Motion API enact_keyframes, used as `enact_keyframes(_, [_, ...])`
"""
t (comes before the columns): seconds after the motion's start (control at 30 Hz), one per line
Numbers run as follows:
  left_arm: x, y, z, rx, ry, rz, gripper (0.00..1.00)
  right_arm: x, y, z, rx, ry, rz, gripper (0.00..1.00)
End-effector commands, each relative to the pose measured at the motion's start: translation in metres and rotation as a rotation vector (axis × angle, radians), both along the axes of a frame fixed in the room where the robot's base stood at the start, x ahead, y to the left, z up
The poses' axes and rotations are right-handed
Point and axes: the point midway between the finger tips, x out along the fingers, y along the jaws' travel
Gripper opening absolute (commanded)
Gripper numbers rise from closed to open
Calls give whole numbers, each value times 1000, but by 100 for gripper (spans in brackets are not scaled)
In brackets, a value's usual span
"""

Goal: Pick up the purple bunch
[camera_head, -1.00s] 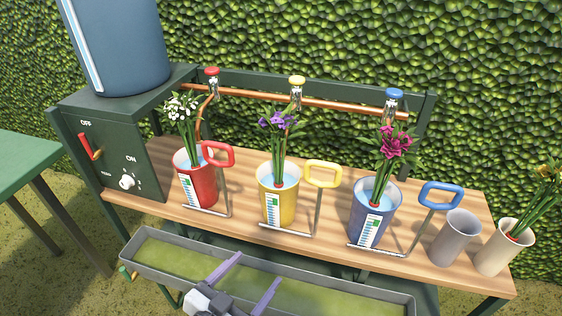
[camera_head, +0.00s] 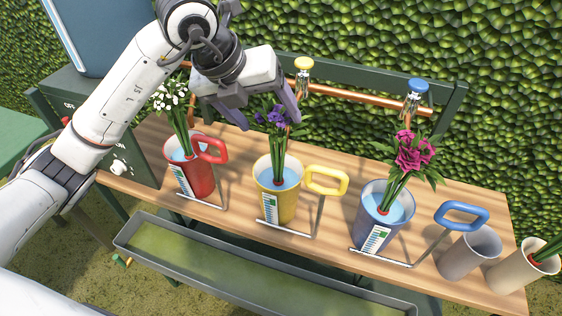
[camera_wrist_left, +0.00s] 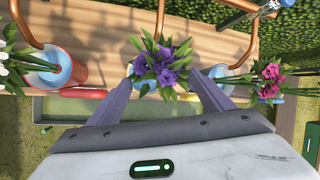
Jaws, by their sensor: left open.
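The purple bunch (camera_head: 274,125) stands in the yellow bucket (camera_head: 276,200), which holds water, in the middle of the wooden bench. My left gripper (camera_head: 271,122) is open above and around the top of the bunch, reaching in from the upper left. In the left wrist view the purple blooms (camera_wrist_left: 163,65) show between and just beyond the two spread fingers (camera_wrist_left: 160,92). The stems below are mostly hidden there by blooms and leaves. I cannot tell whether a finger touches the flowers. My right gripper is not in view.
A red bucket (camera_head: 200,180) with white flowers stands left, and a blue bucket (camera_head: 367,233) with magenta flowers (camera_head: 410,155) stands right. Handled metal levers stand beside the buckets. A copper pipe (camera_head: 350,103) with taps runs behind. A trough (camera_head: 230,268) lies in front.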

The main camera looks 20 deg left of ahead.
Motion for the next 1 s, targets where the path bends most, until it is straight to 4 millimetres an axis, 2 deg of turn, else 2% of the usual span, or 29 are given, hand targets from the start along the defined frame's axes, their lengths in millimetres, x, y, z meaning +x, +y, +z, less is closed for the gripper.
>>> enact_keyframes(0.2, [14, -3, -27, 10, 2, 11, 74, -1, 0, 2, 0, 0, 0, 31])
enact_keyframes(0.47, [24, -9, -46, 9, 1, 8, 74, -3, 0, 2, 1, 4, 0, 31])
enact_keyframes(0.73, [43, -18, -79, 8, 2, 9, 74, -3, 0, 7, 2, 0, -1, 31])
enact_keyframes(1.0, [47, -19, -86, 10, -1, 7, 74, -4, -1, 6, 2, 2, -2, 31])
